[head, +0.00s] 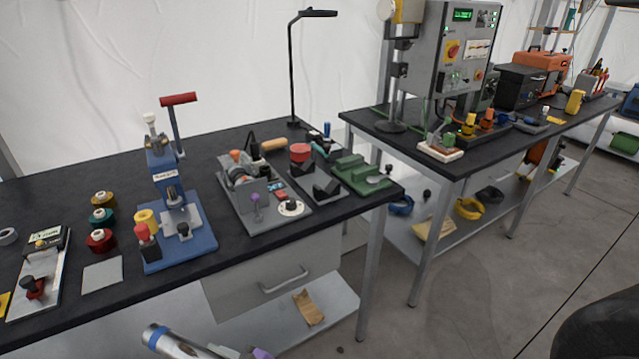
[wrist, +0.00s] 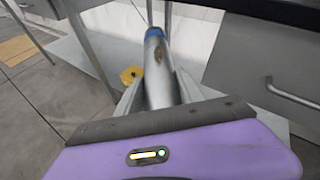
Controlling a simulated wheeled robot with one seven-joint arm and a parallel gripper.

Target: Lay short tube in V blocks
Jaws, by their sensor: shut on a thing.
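A grey metal tube (head: 172,341) with a blue end shows at the bottom of the head view, in front of and below the bench top. My gripper (head: 222,350), partly cut off by the frame edge, is shut on it. In the wrist view the tube (wrist: 158,75) lies between the two fingers of my gripper (wrist: 159,90), its blue end pointing away and a brownish mark on its side. The dark V blocks (head: 327,191) stand on a grey plate near the right end of the bench, apart from the tube. The V blocks do not show in the wrist view.
The black bench (head: 60,190) carries a blue press (head: 178,215), a grey fixture plate (head: 262,210) and a green fixture (head: 361,174) near the V blocks. A drawer (head: 275,283) with a handle is under the bench top, above a lower shelf (head: 335,318).

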